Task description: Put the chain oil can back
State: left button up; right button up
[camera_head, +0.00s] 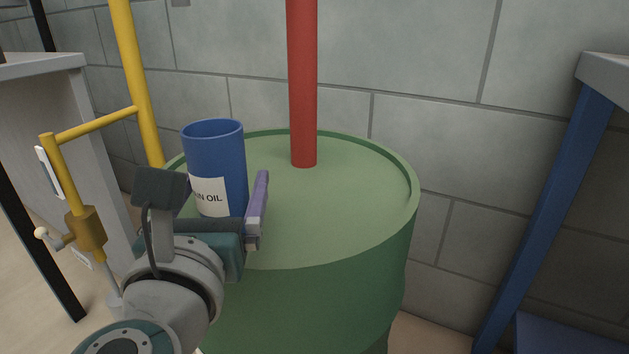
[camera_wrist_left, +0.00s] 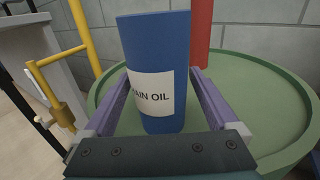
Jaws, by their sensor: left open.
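The chain oil can (camera_head: 215,150) is a blue, open-topped cylinder with a white label whose visible letters end in "IN OIL". It stands upright on the green drum's top (camera_head: 330,215), towards the left side. My left gripper (camera_head: 225,205) is open at the can. In the left wrist view the can (camera_wrist_left: 158,60) stands between the two purple fingers of the gripper (camera_wrist_left: 158,100). I cannot tell whether either finger touches it. In the head view the arm hides the can's lower front. My right gripper is not in view.
A red vertical pole (camera_head: 302,90) rises from the drum top behind the can. A yellow pipe (camera_head: 135,80) with a brass valve (camera_head: 86,232) stands left of the drum. A grey block wall (camera_head: 420,60) is behind. A blue table leg (camera_head: 550,215) stands at right.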

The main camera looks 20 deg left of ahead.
aim_at(214, 204)
pick_arm(q)
jog(key=v, duration=0.8)
jog(key=shift+s+d, duration=0.1)
jog(key=shift+s, duration=0.05)
jog(key=d+r+m+g+h, duration=0.1)
jog(key=d+m+h, duration=0.6)
jog(key=m, duration=0.6)
jog(key=d+r+m+h, duration=0.1)
jog(key=d+m+h, duration=0.6)
jog(key=m, duration=0.6)
jog(key=s+f+m+g, duration=0.4)
jog(key=f+m+g, duration=0.2)
jog(key=m, duration=0.3)
jog(key=s+a+f+m+g+y, duration=0.4)
jog(key=s+a+m, duration=0.4)
jog(key=a, duration=0.3)
jog(key=shift+s+a+f+g+y, duration=0.2)
jog(key=shift+s+g+y, duration=0.45)
jog(key=shift+g+y, duration=0.35)
